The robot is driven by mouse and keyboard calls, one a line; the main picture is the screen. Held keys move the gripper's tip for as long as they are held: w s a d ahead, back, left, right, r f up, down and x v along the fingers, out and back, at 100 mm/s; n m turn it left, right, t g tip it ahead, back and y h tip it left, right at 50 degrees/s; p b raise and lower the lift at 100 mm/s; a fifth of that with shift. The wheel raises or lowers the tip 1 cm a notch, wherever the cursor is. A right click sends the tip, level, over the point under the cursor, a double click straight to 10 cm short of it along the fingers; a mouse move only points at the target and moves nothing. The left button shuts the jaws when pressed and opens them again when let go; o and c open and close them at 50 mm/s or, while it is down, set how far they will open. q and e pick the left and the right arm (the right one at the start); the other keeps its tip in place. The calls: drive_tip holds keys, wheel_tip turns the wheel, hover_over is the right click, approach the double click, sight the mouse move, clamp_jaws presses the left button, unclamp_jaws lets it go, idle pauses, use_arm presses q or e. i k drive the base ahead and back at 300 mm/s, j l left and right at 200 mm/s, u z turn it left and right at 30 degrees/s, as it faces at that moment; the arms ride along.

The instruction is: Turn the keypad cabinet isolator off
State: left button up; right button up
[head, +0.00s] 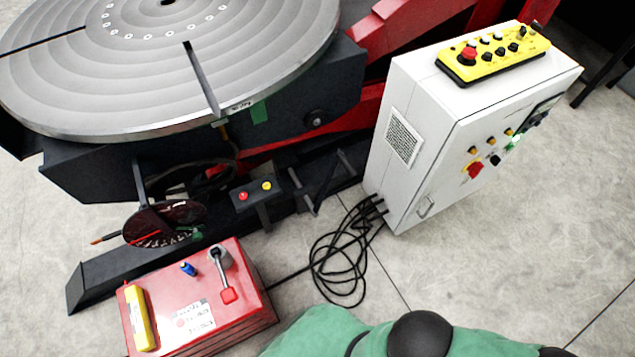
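The white cabinet (420,135) stands on the floor right of centre, with a yellow keypad (492,52) lying on its top. The isolator appears to be the red rotary handle (474,170) on a yellow plate, on the cabinet's right-hand front face. I see that face at a steep angle, so the handle's exact setting is hard to read. A small green light (515,140) shows on the same face. Neither of my grippers is in view.
A large round grey positioner table (150,75) fills the upper left. A red box (190,320) with a lever stands lower left. Black cables (342,262) lie coiled on the floor beside the cabinet. The floor right of the cabinet is clear.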

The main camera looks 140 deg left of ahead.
sight(474, 169)
drive_tip(key=u, duration=0.45)
drive_tip(key=i+j+u, duration=0.1)
drive_tip(key=u, duration=0.75)
drive_tip(key=i+u, duration=0.1)
drive_tip(key=u, duration=0.35)
drive_tip(key=i+u, duration=0.1)
drive_tip(key=u, duration=0.7)
drive_tip(key=k+u, duration=0.1)
drive_tip(key=u, duration=1.15)
drive_tip(key=k+j+u, duration=0.1)
drive_tip(key=u, duration=0.3)
drive_tip(key=k+j+u, duration=0.15)
drive_tip(key=j+u, duration=0.25)
drive_tip(key=k+j+u, duration=0.1)
drive_tip(key=j+u, duration=0.15)
drive_tip(key=u, duration=0.15)
drive_tip(key=z, duration=1.65)
drive_tip(key=i+z, duration=0.1)
drive_tip(key=i+u, duration=0.2)
drive_tip(key=i, duration=0.55)
drive_tip(key=i+l+u, duration=0.15)
drive_tip(key=i, duration=0.6)
